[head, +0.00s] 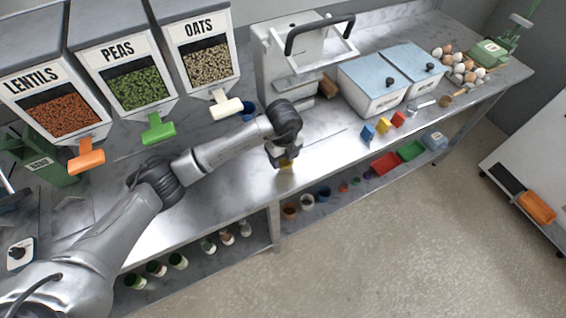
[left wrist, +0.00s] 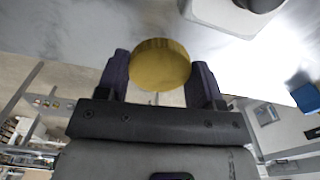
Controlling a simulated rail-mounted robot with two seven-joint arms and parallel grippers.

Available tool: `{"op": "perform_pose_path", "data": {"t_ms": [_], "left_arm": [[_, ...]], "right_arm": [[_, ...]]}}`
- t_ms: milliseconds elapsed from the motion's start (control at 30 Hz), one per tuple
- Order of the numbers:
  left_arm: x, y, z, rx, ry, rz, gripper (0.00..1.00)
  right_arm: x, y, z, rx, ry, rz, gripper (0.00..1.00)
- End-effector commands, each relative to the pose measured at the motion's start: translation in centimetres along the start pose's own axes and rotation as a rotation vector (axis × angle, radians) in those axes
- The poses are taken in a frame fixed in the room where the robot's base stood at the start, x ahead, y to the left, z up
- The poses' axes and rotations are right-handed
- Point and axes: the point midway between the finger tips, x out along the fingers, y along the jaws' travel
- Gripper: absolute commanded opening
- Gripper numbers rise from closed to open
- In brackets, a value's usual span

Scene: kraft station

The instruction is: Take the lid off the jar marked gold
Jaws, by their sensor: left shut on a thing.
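My left gripper (head: 285,164) is over the middle of the steel counter, near its front edge. It is shut on a round gold lid (left wrist: 160,65), which sits between the two dark fingers in the left wrist view. In the head view only a small yellowish part of the lid (head: 286,169) shows below the fingers. I cannot tell whether a jar is under it or whether it touches the counter. No jar with a readable gold mark shows. My right gripper is not in view.
Lentils (head: 55,115), peas (head: 138,88) and oats (head: 208,65) dispensers stand at the back left. A white press-like machine (head: 285,65) stands behind the gripper. Coloured blocks (head: 383,127) and lidded white bins (head: 372,90) are to the right. Several small jars (head: 178,261) stand on the lower shelf.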

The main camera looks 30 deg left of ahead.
Motion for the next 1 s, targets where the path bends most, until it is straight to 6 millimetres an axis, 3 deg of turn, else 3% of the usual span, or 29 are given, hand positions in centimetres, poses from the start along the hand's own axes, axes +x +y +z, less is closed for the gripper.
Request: {"op": "perform_pose_path", "data": {"t_ms": [267,533,967,1000], "left_arm": [[1.0,-0.1,0.5,-0.001,0.0,0.001,0.33],[4.1,-0.1,0.5,-0.002,0.0,0.0,0.33],[4.7,-0.1,0.5,-0.001,-0.001,0.0,0.33],[4.6,-0.1,0.5,-0.001,-0.001,0.0,0.64]], "right_arm": [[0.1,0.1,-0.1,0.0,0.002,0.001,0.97],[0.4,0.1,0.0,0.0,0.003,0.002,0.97],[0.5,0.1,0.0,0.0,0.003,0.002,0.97],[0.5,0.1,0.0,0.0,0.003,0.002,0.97]]}}
